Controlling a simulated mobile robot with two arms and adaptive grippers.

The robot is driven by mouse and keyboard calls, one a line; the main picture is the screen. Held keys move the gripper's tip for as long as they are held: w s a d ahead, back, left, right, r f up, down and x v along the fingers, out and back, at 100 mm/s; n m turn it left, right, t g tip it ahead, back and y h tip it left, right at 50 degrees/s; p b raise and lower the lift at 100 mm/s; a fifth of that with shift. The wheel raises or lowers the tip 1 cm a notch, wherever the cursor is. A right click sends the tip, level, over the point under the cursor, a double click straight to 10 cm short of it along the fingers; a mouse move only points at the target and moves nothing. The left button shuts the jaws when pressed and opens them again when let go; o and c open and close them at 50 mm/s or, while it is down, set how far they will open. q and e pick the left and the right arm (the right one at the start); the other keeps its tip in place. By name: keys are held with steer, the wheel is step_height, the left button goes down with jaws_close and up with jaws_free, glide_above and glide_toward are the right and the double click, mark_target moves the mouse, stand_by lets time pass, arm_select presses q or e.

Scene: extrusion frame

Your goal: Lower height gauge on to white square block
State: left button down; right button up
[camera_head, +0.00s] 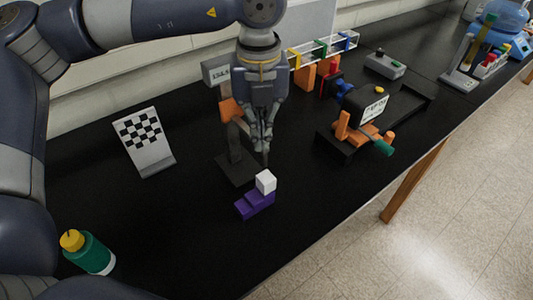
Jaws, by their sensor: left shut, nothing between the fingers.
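The white square block (265,182) sits on top of a purple stepped block (255,204) on the black bench. The height gauge stands just behind it, with a grey display (217,72), an orange part (230,108) and a dark base (236,169). My left gripper (264,152) points down beside the gauge's column, above and behind the white block. Its fingers are together and empty. It hides part of the gauge, so I cannot tell whether the fingers touch it or how high the measuring arm is. My right gripper is not in view.
A checkerboard stand (144,140) is at the left, and a green bottle with a yellow cap (88,252) at the front left. An orange and black device (364,112) stands to the right. A rack (322,48) is behind. The bench front right of the purple block is clear.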

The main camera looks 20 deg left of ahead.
arm_select(q)
steer(key=shift+f+b, duration=1.3)
steer(key=shift+f, duration=0.2)
steer(key=shift+f+b, duration=0.75)
steer(key=shift+r, duration=0.1)
steer(key=shift+r+p, duration=2.1)
steer(key=shift+r, duration=1.85)
